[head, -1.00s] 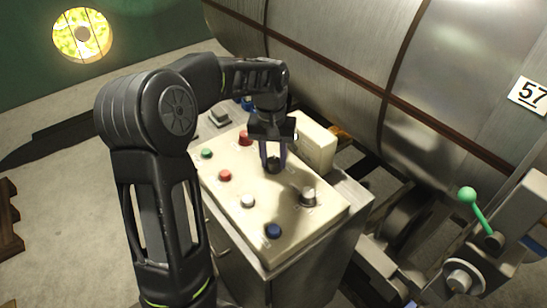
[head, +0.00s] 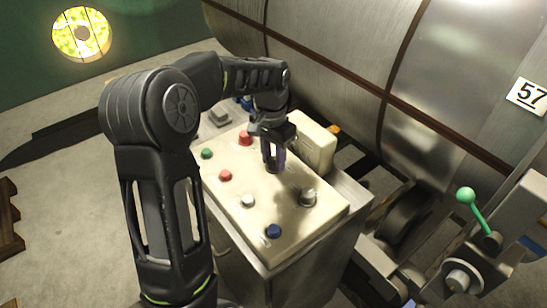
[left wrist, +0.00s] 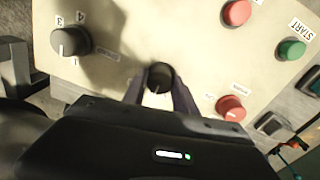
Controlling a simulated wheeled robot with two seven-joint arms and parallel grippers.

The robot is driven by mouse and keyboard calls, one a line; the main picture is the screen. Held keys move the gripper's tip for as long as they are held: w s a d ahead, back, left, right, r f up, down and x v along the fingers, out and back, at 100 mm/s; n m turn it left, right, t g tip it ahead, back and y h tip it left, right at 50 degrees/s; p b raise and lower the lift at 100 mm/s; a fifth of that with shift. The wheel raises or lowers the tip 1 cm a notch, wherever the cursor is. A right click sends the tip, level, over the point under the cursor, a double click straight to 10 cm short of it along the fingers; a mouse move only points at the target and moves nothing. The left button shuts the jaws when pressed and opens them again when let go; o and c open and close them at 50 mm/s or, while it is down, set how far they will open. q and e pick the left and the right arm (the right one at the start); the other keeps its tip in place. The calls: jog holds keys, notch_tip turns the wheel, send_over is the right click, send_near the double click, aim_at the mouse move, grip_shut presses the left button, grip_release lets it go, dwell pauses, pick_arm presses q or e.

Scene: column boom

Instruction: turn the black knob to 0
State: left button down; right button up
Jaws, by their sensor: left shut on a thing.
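The black knob (left wrist: 159,77) sits on the cream control panel (left wrist: 130,30), between the two fingers of my left gripper (left wrist: 160,90) in the left wrist view. The fingers are shut on it from both sides. In the head view my left gripper (head: 273,163) reaches down to the panel and its fingers mostly hide the knob. The marks around the black knob are hidden or too small to read, so I cannot tell its setting. My right gripper is not in view.
A grey knob (left wrist: 70,42) with numbers is nearby. The panel also holds red buttons (head: 225,175), a green button (head: 207,153), a white button (head: 247,201) and a blue button (head: 273,231). A cream box (head: 314,146) stands behind. A green-handled lever (head: 467,196) is at right.

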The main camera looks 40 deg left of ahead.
aim_at(273, 159)
pick_arm(q)
jog(key=c, duration=1)
grip_release()
jog(key=shift+r, duration=0.1)
notch_tip(273, 159, up, 8)
jog(key=shift+a+f+b, duration=0.1)
jog(key=shift+f+b, duration=0.05)
jog(key=shift+b, duration=0.15)
